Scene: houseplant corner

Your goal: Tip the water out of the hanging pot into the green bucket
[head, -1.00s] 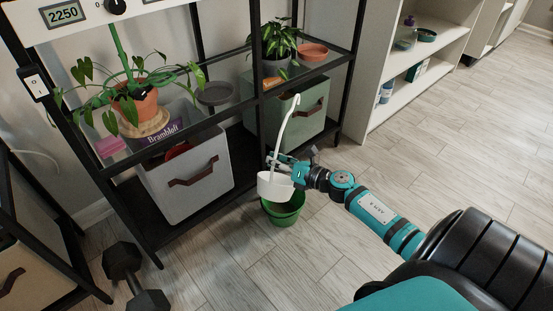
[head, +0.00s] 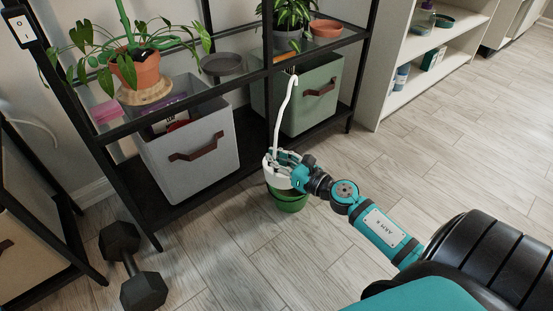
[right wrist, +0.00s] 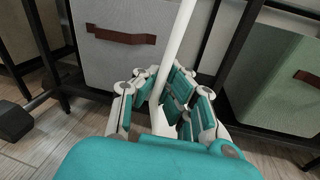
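The hanging pot (head: 276,176) is white, with a long white hanger (head: 284,115) that rises from it and ends in a hook. It is right above the green bucket (head: 290,202), which stands on the floor in front of the shelf rack. My right gripper (head: 287,165) is at the pot from the right, its fingers closed about the pot's upper part and the hanger's foot. In the right wrist view the hanger (right wrist: 170,65) runs up between the fingers (right wrist: 166,100). The hanger leans a little; the pot's tilt is hard to judge. No water shows. My left gripper is out of view.
The black shelf rack (head: 190,144) stands close behind, with a grey bin (head: 185,150), a green bin (head: 310,95) and potted plants (head: 135,68). A dumbbell (head: 132,265) lies on the floor at left. The floor to the right is clear.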

